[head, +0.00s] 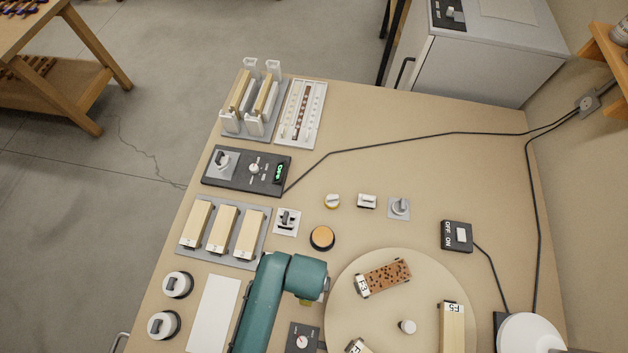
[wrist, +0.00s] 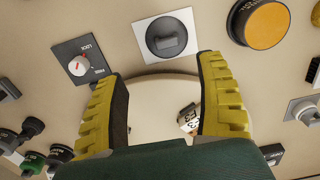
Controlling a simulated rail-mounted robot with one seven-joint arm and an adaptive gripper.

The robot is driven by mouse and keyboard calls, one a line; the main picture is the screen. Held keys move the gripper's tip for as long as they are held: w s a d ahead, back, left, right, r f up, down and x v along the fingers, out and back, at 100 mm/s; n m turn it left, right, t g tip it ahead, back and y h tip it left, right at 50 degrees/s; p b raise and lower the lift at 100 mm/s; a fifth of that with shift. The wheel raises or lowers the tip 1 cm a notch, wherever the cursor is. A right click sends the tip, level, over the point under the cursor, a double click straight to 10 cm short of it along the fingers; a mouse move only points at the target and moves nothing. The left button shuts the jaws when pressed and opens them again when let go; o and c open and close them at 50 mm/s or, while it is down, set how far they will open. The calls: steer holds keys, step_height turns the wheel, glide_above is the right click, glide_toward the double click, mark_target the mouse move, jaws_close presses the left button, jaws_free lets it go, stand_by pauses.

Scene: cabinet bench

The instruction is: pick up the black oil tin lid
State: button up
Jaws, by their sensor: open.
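I cannot pick out a black oil tin lid for certain in either view. In the wrist view, dark round pieces with green parts (wrist: 32,128) stand at the lower left edge, partly cut off. My gripper (wrist: 160,78) shows there with its two yellow fingers wide apart and nothing held between them. Beyond the fingertips is a white square plate with a dark grey knob (wrist: 167,38). In the head view my teal arm reaches in from the bottom, and its gripper is hidden beneath it.
A round pale turntable (head: 345,290) carries a speckled block (head: 388,275), other labelled blocks and a small white knob (head: 407,327). An orange button with a black rim (head: 322,238) is near my arm. Black cables cross the bench. Bare bench lies around the centre right (head: 400,165).

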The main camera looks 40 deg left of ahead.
step_height(320, 180, down, 7)
steer(key=shift+w+b, duration=0.1)
steer(key=shift+b, duration=0.55)
steer(key=f+b, duration=0.1)
steer(key=f, duration=0.1)
steer(key=w+f, duration=0.1)
steer(key=f, duration=0.1)
steer(key=shift+f+b, duration=0.35)
steer(key=shift+f, duration=0.3)
steer(key=c, duration=1)
